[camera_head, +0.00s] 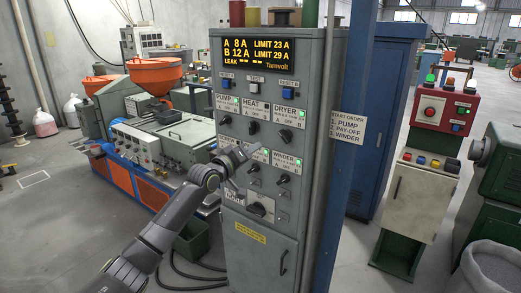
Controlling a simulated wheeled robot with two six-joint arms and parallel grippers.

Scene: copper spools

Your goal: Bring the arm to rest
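My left arm reaches in from the bottom left. Its gripper (247,153) is in front of the grey control cabinet (262,262), at the lower row of switches, and covers some labels there. Whether its fingers touch the panel, or are open or shut, I cannot tell. The cabinet has black knobs under PUMP, HEAT and DRYER labels, and a WINDER knob (282,179) at lower right. A large black knob (262,208) sits below. The display (258,54) reads A 8 A, B 12 A, limits 23 A and 29 A. My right gripper is not in view.
A blue cabinet (385,120) and a START ORDER sign (347,138) reading pump, pay-off, winder are to the right. A red-topped console (440,110) and green machine (495,185) stand farther right. An orange-hoppered machine (155,75) is left. Cables lie on the floor.

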